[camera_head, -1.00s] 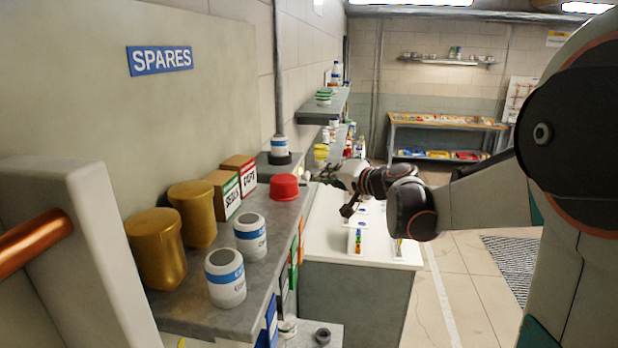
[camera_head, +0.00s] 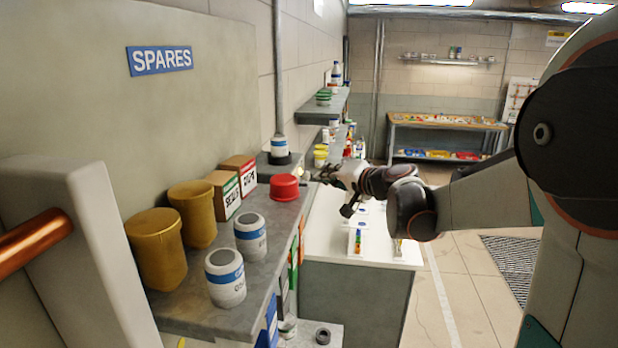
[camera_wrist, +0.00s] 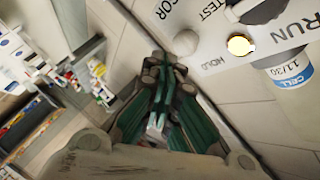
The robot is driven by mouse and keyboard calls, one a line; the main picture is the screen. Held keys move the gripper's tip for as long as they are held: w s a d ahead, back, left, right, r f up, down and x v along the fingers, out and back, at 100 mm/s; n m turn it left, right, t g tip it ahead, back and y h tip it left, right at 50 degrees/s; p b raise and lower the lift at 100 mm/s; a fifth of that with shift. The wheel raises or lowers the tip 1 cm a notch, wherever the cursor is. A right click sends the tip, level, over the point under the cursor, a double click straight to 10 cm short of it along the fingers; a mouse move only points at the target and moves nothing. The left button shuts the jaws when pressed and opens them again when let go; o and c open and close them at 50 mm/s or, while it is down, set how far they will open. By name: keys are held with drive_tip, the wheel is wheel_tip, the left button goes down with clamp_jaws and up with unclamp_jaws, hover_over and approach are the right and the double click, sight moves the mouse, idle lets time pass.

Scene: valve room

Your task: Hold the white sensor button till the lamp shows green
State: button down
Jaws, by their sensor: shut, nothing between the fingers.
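In the wrist view my gripper (camera_wrist: 165,62) is shut and empty, with its green-sided fingers pointing at a pale panel (camera_wrist: 205,15). A round greyish-white button (camera_wrist: 187,42) sits on the panel just beyond the fingertips, partly in shadow. I cannot tell whether the tips touch it. To its right a round lamp (camera_wrist: 240,45) glows yellow, not green, near the words HOLD and RUN. In the head view my gripper (camera_head: 312,179) is small, beside the red tin at the shelf's far end. The panel's face and button cannot be made out there.
A grey shelf (camera_head: 195,310) carries gold canisters (camera_head: 158,250), white jars (camera_head: 226,278), boxes (camera_head: 225,196) and the red tin (camera_head: 284,187). A white-topped bench (camera_head: 330,235) lies below my arm. A labelled jar (camera_wrist: 291,88) is near the lamp. Floor on the right is open.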

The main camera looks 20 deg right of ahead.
drive_tip(key=shift+a, duration=0.1)
drive_tip(key=shift+w+a, duration=0.25)
drive_tip(key=shift+a, duration=0.05)
drive_tip(key=shift+w+a, duration=0.25)
drive_tip(key=shift+a, duration=0.15)
idle(0.9)
drive_tip(key=shift+s+d, duration=0.1)
drive_tip(key=shift+d, duration=0.05)
idle(1.3)
drive_tip(key=shift+s+d, duration=0.4)
drive_tip(key=shift+d, duration=0.2)
drive_tip(key=shift+d, duration=0.1)
drive_tip(key=s+d, duration=0.1)
drive_tip(key=d, duration=0.1)
drive_tip(key=s+d+b, duration=0.1)
drive_tip(key=d, duration=0.1)
drive_tip(key=shift+s, duration=0.4)
idle(0.3)
